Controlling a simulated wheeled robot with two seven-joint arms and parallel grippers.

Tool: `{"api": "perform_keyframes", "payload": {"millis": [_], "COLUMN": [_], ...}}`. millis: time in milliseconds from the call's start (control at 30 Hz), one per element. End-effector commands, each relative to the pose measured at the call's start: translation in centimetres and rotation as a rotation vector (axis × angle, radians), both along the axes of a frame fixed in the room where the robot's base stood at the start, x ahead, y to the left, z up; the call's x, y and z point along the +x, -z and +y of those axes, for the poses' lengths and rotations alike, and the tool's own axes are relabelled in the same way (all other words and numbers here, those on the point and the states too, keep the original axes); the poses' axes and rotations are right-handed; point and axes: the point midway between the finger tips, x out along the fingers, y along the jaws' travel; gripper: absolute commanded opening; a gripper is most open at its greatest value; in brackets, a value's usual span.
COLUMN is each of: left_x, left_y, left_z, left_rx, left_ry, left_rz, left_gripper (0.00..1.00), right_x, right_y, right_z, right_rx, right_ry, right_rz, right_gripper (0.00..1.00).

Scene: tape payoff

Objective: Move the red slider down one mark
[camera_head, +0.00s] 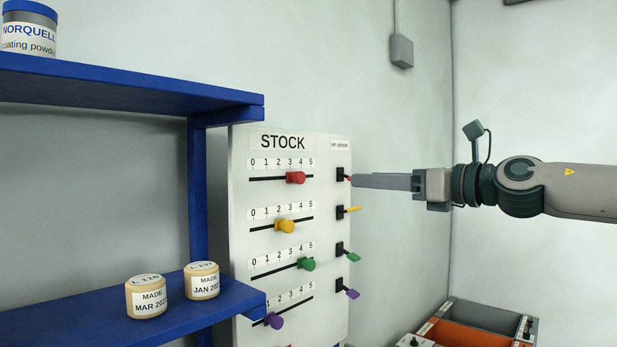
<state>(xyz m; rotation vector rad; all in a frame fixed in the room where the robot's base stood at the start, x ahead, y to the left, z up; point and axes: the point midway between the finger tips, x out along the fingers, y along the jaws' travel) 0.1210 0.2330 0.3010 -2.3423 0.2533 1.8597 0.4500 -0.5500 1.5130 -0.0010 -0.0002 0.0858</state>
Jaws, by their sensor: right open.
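The red slider (295,177) is a red knob on the top track of the white STOCK board (240,200). It sits under the 3 to 4 part of its 0 to 5 scale; the exact mark is hard to tell. A small red lever (347,177) on a black mount is at the right end of that row. My right gripper (356,181) comes in from the right, open, with its fingertips at the red lever. I cannot tell whether they touch it. Its finger gap is seen edge-on. My left gripper is not in view.
Yellow (285,226), green (307,264) and purple (274,321) sliders sit below, with matching levers at right. A blue shelf (140,85) with jars stands left of the board. An orange tray (465,336) is low at right.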

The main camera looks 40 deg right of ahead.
Motion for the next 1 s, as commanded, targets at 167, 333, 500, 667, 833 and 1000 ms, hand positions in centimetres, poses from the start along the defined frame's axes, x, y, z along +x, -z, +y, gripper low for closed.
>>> {"api": "perform_keyframes", "payload": {"millis": [167, 333, 500, 667, 833, 1000], "left_x": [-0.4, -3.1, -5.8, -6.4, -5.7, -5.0], "left_y": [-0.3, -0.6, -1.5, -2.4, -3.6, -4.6], "left_z": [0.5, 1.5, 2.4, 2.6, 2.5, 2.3], "left_rx": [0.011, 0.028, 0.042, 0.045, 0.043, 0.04], "left_ry": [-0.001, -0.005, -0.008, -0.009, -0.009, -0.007], "left_rz": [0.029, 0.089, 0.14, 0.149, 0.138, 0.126], "left_gripper": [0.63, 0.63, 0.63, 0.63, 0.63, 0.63], "right_x": [1.3, 3.1, 5.7, 7.8, 9.9, 11.9], "right_y": [-0.1, -0.3, -0.2, -0.2, -0.2, -0.2], "right_z": [0.1, 0.3, 0.5, 0.7, 0.9, 1.0], "right_rx": [0.001, 0.003, 0.003, 0.003, 0.002, 0.002], "right_ry": [-0.001, -0.002, -0.001, -0.002, -0.002, -0.001], "right_rz": [0.002, 0.003, 0.003, 0.004, 0.003, 0.003], "right_gripper": [0.41, 0.41, 0.41, 0.41, 0.41, 0.41]}}
